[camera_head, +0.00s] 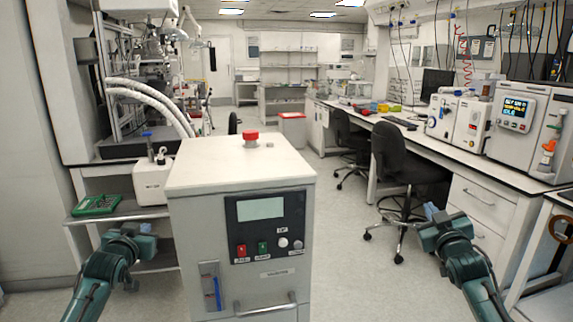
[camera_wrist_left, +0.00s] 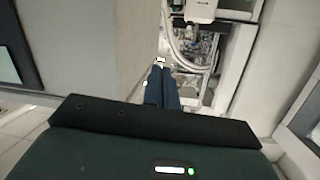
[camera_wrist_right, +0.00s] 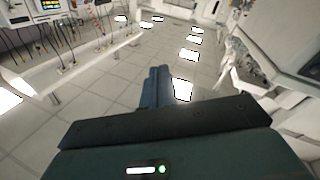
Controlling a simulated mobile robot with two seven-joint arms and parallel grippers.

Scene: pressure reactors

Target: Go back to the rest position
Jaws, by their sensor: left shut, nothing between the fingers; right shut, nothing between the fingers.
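My left gripper (camera_head: 147,228) is at the left front of the cabinet in the head view. In the left wrist view its two blue fingers (camera_wrist_left: 162,88) are together with nothing between them. My right gripper (camera_head: 431,211) is to the right of the cabinet in the head view, in front of the black chair. In the right wrist view its blue fingers (camera_wrist_right: 155,87) are together and empty, with floor behind them. Neither gripper holds anything.
A pale cabinet (camera_head: 240,167) with a red button (camera_head: 250,137) and a display panel stands between my arms. A shelf with a green rack (camera_head: 96,205) is at left. A black chair (camera_head: 401,160) and a long bench (camera_head: 464,157) with instruments are at right. Floor shows between.

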